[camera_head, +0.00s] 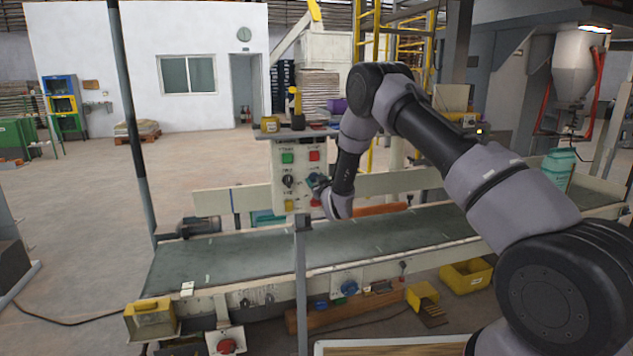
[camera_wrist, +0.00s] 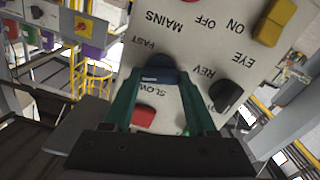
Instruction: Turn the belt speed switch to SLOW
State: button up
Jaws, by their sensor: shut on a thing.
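The pale control panel (camera_head: 301,172) stands on a post in front of the conveyor belt. It appears upside down in the wrist view (camera_wrist: 205,45). The belt speed switch (camera_wrist: 153,72) is a dark blue knob between the labels FAST and SLOW. My gripper (camera_wrist: 158,78) has its two green fingers on either side of this knob and is shut on it. The fingers and the viewing angle hide which label the knob points to. In the head view my gripper (camera_head: 319,183) is at the panel's right side, and the knob is mostly covered.
The green conveyor belt (camera_head: 375,233) runs behind the panel. Yellow bins (camera_head: 466,277) lie in front of the belt at right.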

jog(key=n, duration=0.3)
jog(key=shift+a+n, duration=0.1)
jog(key=shift+n, duration=0.3)
jog(key=n, duration=0.3)
jog(key=shift+f+n, duration=0.1)
jog(key=shift+n, duration=0.2)
jog(key=n, duration=0.4)
jog(key=shift+a, duration=0.1)
jog(key=shift+f+n, duration=0.1)
jog(key=shift+n, duration=1.6)
jog(key=o, duration=1.4)
jog(key=shift+c, duration=0.2)
jog(key=shift+s, duration=0.1)
jog(key=v, duration=1)
jog(key=shift+s, duration=0.35)
